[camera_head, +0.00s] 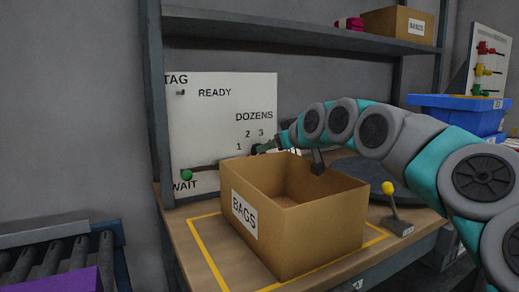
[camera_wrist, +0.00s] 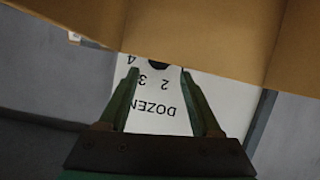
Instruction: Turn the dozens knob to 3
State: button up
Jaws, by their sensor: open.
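The white panel (camera_head: 215,130) stands upright at the back of the table, with DOZENS and the numbers 1, 2 and 3 at its right side. In the wrist view the panel (camera_wrist: 160,118) appears upside down, with 2, 3 and 4 showing. The dark dozens knob (camera_wrist: 159,66) is partly hidden by cardboard at the top, and its pointer cannot be made out. My gripper (camera_wrist: 160,75) is open, its fingertips on either side of the knob in that view; contact cannot be told. In the head view my gripper (camera_head: 262,148) is at the panel below the numbers.
An open cardboard box marked BAGS (camera_head: 243,214) stands close in front of the panel, under my arm. A green-knobbed lever (camera_head: 187,175) is near WAIT. A yellow-knobbed lever (camera_head: 389,189) stands right of the box. Blue bins (camera_head: 458,115) are at right; a shelf (camera_head: 290,27) runs above.

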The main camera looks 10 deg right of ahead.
jog(key=x, duration=0.7)
jog(key=shift+w+f+p, duration=0.15)
jog(key=shift+w+p, duration=0.1)
jog(key=shift+p, duration=0.15)
grip_shut()
jog(key=shift+m+p, duration=0.3)
jog(key=shift+p, duration=0.05)
jog(key=shift+y, duration=0.3)
grip_release()
jog(key=b+v, duration=0.1)
jog(key=v, duration=0.7)
jog(key=shift+o, duration=0.3)
jog(key=shift+w, duration=0.1)
